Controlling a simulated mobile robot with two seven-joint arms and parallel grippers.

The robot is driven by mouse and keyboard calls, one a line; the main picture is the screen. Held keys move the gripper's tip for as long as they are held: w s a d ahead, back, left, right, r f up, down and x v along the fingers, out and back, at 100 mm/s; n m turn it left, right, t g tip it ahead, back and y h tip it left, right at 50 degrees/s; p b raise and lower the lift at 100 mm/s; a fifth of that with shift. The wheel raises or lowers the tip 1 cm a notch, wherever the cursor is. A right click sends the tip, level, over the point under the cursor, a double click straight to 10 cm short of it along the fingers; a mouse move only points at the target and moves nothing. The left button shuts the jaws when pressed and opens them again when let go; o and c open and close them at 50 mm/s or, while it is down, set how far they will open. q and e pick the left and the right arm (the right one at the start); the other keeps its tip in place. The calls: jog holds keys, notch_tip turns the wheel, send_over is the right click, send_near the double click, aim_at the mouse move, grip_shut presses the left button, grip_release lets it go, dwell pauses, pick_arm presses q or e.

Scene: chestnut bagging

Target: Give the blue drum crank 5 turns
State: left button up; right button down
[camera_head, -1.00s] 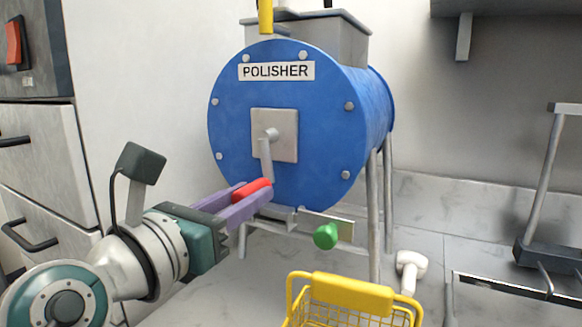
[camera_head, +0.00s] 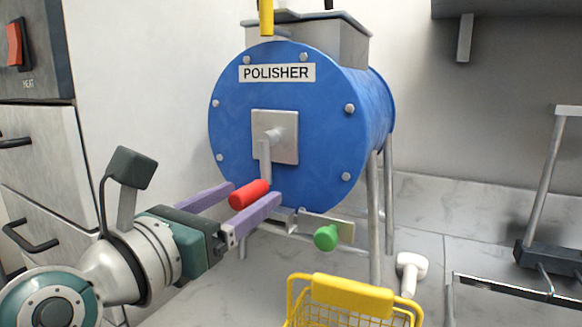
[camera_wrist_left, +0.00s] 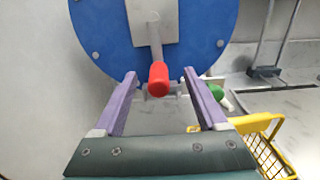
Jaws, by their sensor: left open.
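The blue drum (camera_head: 300,125) labelled POLISHER stands on metal legs. Its grey crank arm (camera_head: 265,160) hangs straight down from the hub on the front plate, with a red handle (camera_head: 249,194) at its lower end. My left gripper (camera_head: 252,198) is open, with one purple finger on each side of the red handle. In the left wrist view the red handle (camera_wrist_left: 158,78) sits between the separated fingers (camera_wrist_left: 158,84), with a gap on both sides. My right gripper is not in view.
A green knob (camera_head: 326,237) on a chute plate is below the drum. A yellow basket (camera_head: 352,296) stands in front, with a white object (camera_head: 410,270) beside it. A metal frame (camera_head: 540,220) is at right. Drawers (camera_head: 45,170) stand at left.

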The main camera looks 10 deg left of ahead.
pick_arm(q)
jog(key=p+v, duration=0.1)
jog(key=v, duration=0.7)
jog(key=shift+s+p, duration=0.2)
jog(key=shift+p, duration=0.15)
